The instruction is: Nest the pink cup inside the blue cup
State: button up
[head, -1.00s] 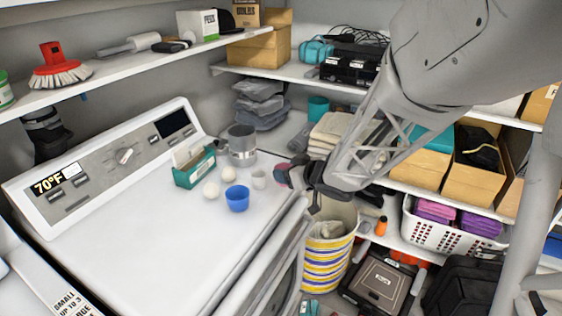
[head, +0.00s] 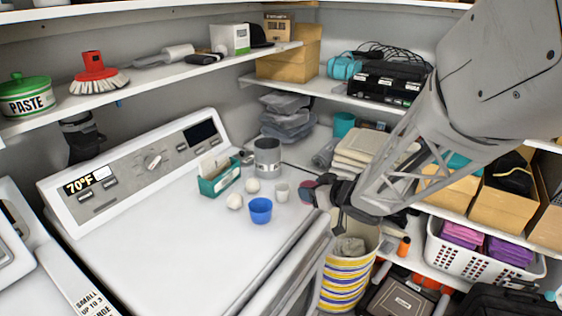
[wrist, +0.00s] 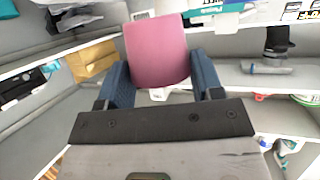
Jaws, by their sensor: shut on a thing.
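The pink cup (wrist: 157,52) is held between the two fingers of my gripper (wrist: 163,80) in the wrist view. In the head view my gripper (head: 322,190) is at the right edge of the white appliance top, and only a small part of the pink cup (head: 307,188) shows beside the fingers. The blue cup (head: 260,210) stands upright on the appliance top, to the left of my gripper and apart from it. Its inside looks empty from here.
A small white cup (head: 282,192) stands between the blue cup and my gripper. Two white balls (head: 235,201), a green box (head: 220,176) and a grey metal can (head: 267,157) are close by. The front of the white top is clear. A striped basket (head: 348,280) stands below my gripper.

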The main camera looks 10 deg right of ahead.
jog(key=shift+w+a+r, duration=0.15)
jog(key=shift+a+r, duration=0.05)
jog(key=shift+a, duration=0.3)
jog(key=a+r+n+g+y, duration=0.4)
jog(key=a+n+y, duration=0.1)
jog(key=a, duration=0.7)
jog(key=shift+w+a+r+n+g, duration=0.15)
jog(key=shift+w+r+n+g, duration=0.05)
jog(key=shift+w+n+g, duration=0.25)
jog(key=shift+f, duration=0.2)
jog(key=shift+f, duration=2.75)
